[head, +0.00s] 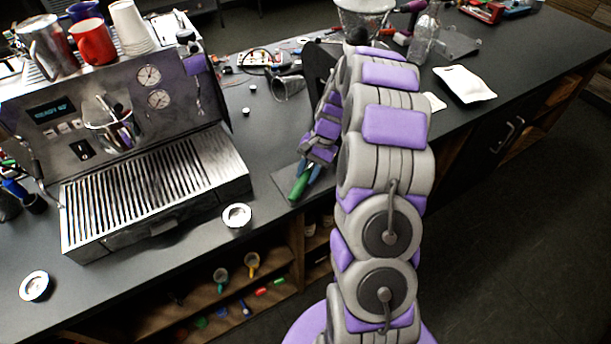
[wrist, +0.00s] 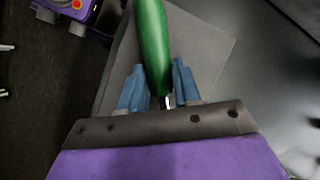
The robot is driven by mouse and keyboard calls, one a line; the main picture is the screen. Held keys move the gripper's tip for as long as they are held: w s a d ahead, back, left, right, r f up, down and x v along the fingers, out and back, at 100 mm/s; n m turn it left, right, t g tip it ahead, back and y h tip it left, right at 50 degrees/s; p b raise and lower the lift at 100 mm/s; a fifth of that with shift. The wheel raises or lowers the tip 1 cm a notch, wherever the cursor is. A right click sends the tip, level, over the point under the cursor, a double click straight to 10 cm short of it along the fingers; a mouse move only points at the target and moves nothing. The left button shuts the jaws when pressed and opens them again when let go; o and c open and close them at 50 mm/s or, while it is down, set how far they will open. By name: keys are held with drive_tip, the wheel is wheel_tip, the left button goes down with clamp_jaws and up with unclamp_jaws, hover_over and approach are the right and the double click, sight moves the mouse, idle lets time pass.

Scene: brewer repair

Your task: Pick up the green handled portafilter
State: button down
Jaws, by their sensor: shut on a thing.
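The green handle of the portafilter (head: 298,187) shows below my gripper (head: 309,172) near the counter's front edge in the head view. In the wrist view the green handle (wrist: 153,45) runs up from between my blue fingertips (wrist: 158,88) and out of the top of the picture. My gripper is shut on the green handled portafilter near one end of the handle. A bit of bright metal shows between the fingers. The rest of the portafilter is hidden or out of view.
A silver espresso machine (head: 150,165) stands on the left, with cups on top. A grey mat (head: 283,180) lies under my gripper. A glass bottle (head: 424,38) and a white packet (head: 464,84) are at the back right.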

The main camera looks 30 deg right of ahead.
sight(305, 175)
drive_tip(key=shift+d, duration=0.35)
drive_tip(key=shift+a+r+p, duration=0.2)
drive_tip(key=shift+r+p, duration=0.1)
drive_tip(key=shift+r, duration=0.6)
drive_tip(key=shift+a+r+p, duration=0.15)
drive_tip(key=shift+r+p, duration=0.15)
drive_tip(key=shift+r, duration=0.55)
drive_tip(key=shift+s+d+r, duration=0.1)
drive_tip(key=shift+s+r, duration=0.1)
drive_tip(key=s+d+r+p, duration=0.1)
drive_tip(key=s+d+p, duration=0.1)
drive_tip(key=s, duration=1.3)
drive_tip(key=shift+s+d, duration=0.15)
drive_tip(key=shift+s, duration=0.05)
drive_tip(key=c, duration=1.4)
unclamp_jaws()
clamp_jaws()
